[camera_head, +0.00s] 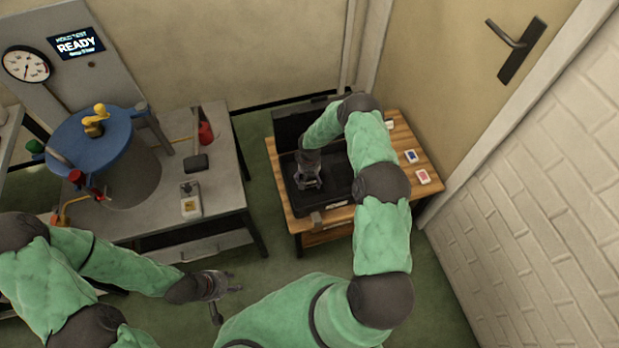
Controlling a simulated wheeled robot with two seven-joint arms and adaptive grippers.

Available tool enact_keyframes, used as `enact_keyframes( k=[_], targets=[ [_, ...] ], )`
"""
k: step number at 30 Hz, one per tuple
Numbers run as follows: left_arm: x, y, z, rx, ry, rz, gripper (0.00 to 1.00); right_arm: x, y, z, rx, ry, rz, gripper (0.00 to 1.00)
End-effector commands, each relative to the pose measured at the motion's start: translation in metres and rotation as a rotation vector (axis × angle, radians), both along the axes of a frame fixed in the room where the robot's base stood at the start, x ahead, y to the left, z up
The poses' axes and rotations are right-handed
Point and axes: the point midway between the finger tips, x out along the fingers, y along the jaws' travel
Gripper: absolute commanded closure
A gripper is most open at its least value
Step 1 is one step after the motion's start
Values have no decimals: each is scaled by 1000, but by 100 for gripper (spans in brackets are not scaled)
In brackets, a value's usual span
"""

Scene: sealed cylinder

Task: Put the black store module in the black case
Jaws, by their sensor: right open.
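The black case (335,197) lies open on a wooden table, with its raised lid (290,124) at the back. My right gripper (309,184) is open and points down over the left part of the case. I cannot make out the black store module as a separate shape; the dark area under and around the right gripper is too small and dark to tell what lies there. My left gripper (229,297) is open and empty over the green floor, between the two tables and nearer to me.
Small cards (423,176) lie on the wooden table's right side. A door stands at the right.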

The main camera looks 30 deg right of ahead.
Motion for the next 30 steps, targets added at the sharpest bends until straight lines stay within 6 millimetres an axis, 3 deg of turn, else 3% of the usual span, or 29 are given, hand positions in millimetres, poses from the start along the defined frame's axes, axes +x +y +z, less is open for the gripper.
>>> enact_keyframes(
  k=[5,19,26,30],
  targets=[
    [0,0,9,0,0,0,60,1,-1,16,-1,-2,0,19],
    [0,0,41,0,0,0,60,0,0,105,0,-2,0,19],
    [0,0,45,0,0,0,60,-1,2,121,3,0,2,19],
    [0,0,45,0,0,0,60,-15,29,115,58,1,21,19]
  ],
)
